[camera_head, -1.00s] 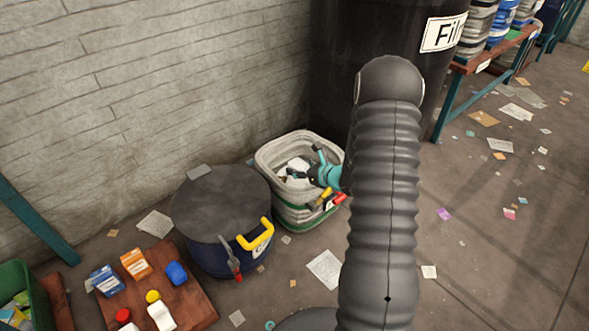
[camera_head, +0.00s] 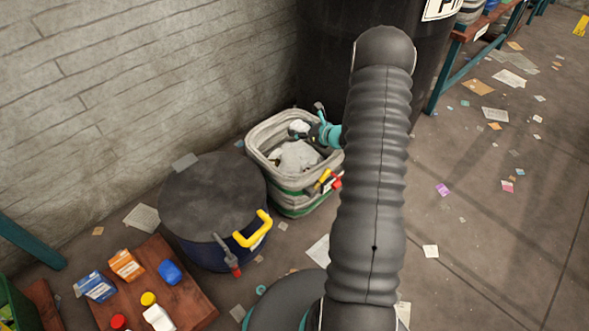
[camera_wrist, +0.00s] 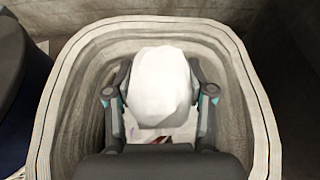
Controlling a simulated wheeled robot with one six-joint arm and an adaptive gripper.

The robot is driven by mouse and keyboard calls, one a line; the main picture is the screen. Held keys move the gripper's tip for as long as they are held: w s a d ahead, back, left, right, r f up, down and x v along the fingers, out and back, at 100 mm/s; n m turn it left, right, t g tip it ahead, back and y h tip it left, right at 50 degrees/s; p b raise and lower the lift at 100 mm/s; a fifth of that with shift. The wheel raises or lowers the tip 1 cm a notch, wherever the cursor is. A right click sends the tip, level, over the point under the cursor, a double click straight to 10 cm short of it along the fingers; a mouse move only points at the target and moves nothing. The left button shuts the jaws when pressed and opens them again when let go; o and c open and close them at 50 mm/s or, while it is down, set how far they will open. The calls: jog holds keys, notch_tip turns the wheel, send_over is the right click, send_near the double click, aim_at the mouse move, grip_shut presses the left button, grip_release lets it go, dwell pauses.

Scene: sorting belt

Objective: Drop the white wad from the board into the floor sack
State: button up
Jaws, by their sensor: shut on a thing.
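The white wad (camera_wrist: 161,85) is a rounded, faceted lump between the two fingers of my gripper (camera_wrist: 161,95) in the wrist view. The fingers are shut on it from both sides. In the head view my gripper (camera_head: 307,128) is at the mouth of the floor sack, and the wad (camera_head: 298,126) shows small at its tip. The floor sack (camera_head: 262,160) is a grey-white open container with a green band, standing on the floor. Its rim surrounds the wad in the wrist view (camera_wrist: 48,110). Pale contents lie inside, partly hidden by the wad.
A dark lidded drum (camera_head: 205,200) with a yellow handle stands left of the sack. A wooden board (camera_head: 190,300) with boxes and bottles lies at lower left. A tall black barrel (camera_head: 335,70) stands behind the sack. Paper scraps litter the floor at right.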

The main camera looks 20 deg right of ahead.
jog(key=shift+f+b, duration=0.3)
jog(key=shift+f, duration=0.75)
jog(key=o, duration=0.8)
jog(key=shift+o, duration=0.2)
jog(key=v, duration=1.2)
